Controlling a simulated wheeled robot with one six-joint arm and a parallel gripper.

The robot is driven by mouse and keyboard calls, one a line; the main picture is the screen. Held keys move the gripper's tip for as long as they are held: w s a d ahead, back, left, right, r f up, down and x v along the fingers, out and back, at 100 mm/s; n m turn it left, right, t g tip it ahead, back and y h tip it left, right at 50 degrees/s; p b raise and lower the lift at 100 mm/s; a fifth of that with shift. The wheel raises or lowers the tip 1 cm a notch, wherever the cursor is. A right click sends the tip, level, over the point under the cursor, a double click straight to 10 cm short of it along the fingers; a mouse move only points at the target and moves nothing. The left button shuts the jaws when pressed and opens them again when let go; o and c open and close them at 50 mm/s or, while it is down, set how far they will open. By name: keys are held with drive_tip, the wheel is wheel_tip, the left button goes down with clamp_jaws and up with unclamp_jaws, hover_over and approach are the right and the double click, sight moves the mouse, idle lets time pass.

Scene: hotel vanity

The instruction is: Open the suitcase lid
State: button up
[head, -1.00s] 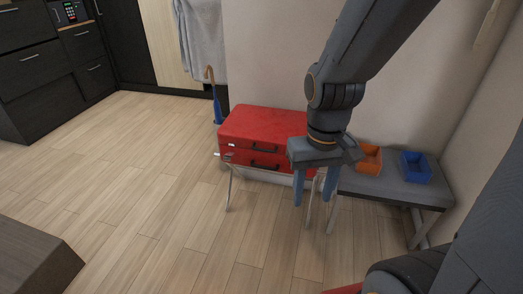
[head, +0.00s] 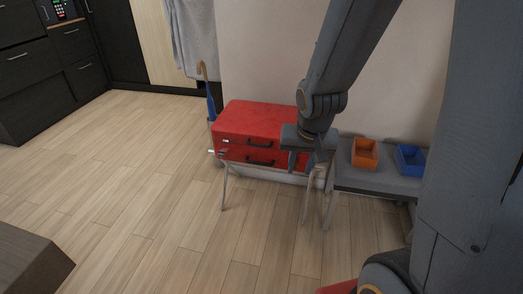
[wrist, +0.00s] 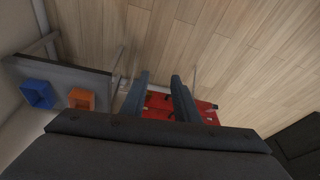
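The red suitcase (head: 262,122) lies shut on a folding stand with thin metal legs (head: 224,188). Dark handles (head: 262,143) show on its front side, one on the lid half and one below. My gripper (head: 302,162) is in front of the suitcase's right end and hides part of it. In the wrist view my gripper (wrist: 161,82) has its two fingers apart with nothing between them, and the red suitcase (wrist: 160,102) shows beyond them, partly hidden. Contact with the suitcase cannot be told.
A grey bench (head: 375,181) stands right of the suitcase, with an orange tray (head: 365,154) and a blue tray (head: 410,158) on it. A blue umbrella (head: 211,100) leans left of the suitcase. The wooden floor (head: 150,190) in front is clear.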

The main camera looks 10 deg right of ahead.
drive_tip(key=w+d+f+m+t+y+b, duration=0.1)
drive_tip(key=w+f+m+t+b, duration=0.15)
drive_tip(key=w+f, duration=0.4)
drive_tip(key=w+f+m+t+b, duration=0.1)
drive_tip(key=w+f+m+t, duration=0.2)
drive_tip(key=w, duration=0.7)
drive_tip(key=m+t+y+b, duration=0.5)
drive_tip(key=m+t, duration=0.2)
approach(260, 146)
drive_tip(key=w, duration=0.2)
drive_tip(key=shift+g, duration=0.35)
drive_tip(key=x, duration=0.7)
drive_tip(key=shift+a+r, duration=0.1)
drive_tip(key=shift+a, duration=0.2)
clamp_jaws()
